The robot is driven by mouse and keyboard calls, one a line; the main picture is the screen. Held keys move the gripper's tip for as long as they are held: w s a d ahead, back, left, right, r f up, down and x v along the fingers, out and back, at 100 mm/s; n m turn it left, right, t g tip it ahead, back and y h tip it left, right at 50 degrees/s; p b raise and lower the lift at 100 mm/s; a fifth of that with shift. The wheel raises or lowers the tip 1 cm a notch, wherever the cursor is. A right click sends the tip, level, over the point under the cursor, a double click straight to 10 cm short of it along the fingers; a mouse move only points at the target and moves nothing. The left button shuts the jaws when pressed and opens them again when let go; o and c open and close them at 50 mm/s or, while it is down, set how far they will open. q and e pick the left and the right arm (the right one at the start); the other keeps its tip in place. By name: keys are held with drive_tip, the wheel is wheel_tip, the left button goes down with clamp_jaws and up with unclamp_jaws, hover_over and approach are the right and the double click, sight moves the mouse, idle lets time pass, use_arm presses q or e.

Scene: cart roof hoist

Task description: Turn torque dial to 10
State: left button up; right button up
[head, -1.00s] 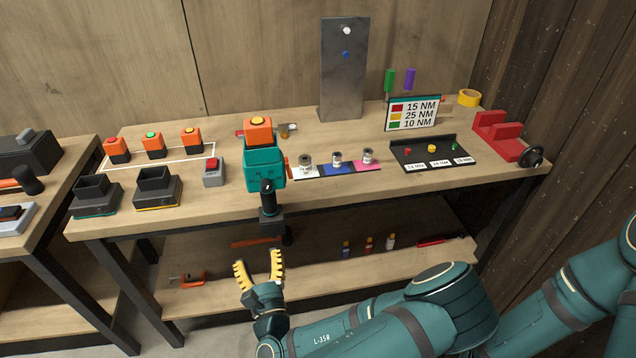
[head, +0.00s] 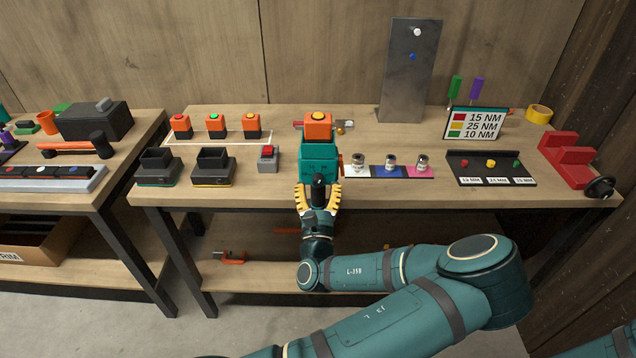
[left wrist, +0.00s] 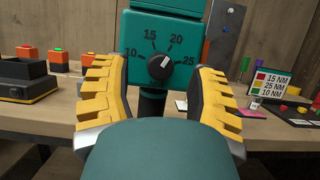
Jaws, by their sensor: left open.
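The teal tool body (head: 319,160) stands upright at the bench's front edge with an orange block on top. Its front face carries the torque dial (left wrist: 160,67), a dark round knob with a white pointer, below the numbers 10, 15, 20 and 25. The pointer leans up and right, roughly toward 20. My left gripper (head: 318,193) is open in front of the tool, and its yellow fingers stand on both sides of the dial in the left wrist view (left wrist: 157,75), apart from it. My right gripper is out of view.
A sign (head: 475,123) lists 15, 25 and 10 NM. Left of the tool are a grey box with a red button (head: 268,160) and black holders (head: 213,168). Small jars (head: 390,163) on coloured mats stand to its right. A lower shelf (head: 262,272) runs below.

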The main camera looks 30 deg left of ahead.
use_arm(q)
drive_tip(key=shift+w+a+r, duration=0.25)
drive_tip(key=shift+w+a, duration=0.1)
drive_tip(key=shift+w, duration=0.2)
drive_tip(key=shift+c, duration=0.4)
clamp_jaws()
